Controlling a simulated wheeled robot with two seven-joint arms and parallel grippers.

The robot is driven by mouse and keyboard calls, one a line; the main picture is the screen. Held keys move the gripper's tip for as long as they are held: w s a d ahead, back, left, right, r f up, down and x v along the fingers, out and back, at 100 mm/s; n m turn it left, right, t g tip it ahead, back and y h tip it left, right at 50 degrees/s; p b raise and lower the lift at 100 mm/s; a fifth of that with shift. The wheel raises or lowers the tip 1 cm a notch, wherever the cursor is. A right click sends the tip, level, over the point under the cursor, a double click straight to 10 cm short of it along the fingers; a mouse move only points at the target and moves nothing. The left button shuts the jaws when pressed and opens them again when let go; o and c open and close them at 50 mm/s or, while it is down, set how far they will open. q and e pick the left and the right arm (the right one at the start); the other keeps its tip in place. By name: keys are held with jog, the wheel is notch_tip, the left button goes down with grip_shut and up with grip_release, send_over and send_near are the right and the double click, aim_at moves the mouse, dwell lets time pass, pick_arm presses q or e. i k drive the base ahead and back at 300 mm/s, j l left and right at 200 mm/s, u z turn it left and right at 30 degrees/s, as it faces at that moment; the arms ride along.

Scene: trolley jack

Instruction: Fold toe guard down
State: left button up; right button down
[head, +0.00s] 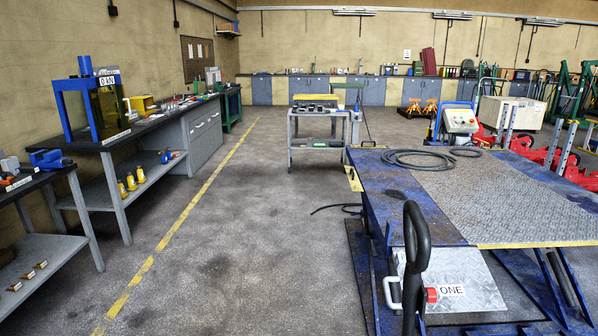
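No part is labelled as a toe guard, and I cannot tell for certain which one it is. The blue lift table (398,205) stands at the right with a grey tread-plate top (515,195). Below its near yellow edge is a sloping tread-plate panel (470,272) with a label reading ONE (451,290). A white handle (391,293) is at the panel's left side. A black upright loop (416,250) with a red piece (432,295) stands in front and hides part of the panel. Neither of my grippers is in view.
A black hose (418,160) lies coiled on the lift top. A grey trolley (318,145) stands beyond it. Workbenches with a blue press (80,100) line the left wall. Red jacks (545,155) stand at the right. The floor (250,230) left of the lift is clear.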

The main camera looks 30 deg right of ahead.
aim_at(354, 182)
jog(key=i+z, duration=0.1)
jog(key=i, duration=0.35)
jog(key=i+j+z, duration=0.15)
jog(key=i, duration=0.3)
jog(key=i+z, duration=0.1)
jog(key=i, duration=0.4)
jog(key=i+j+z, duration=0.15)
jog(key=i, duration=0.3)
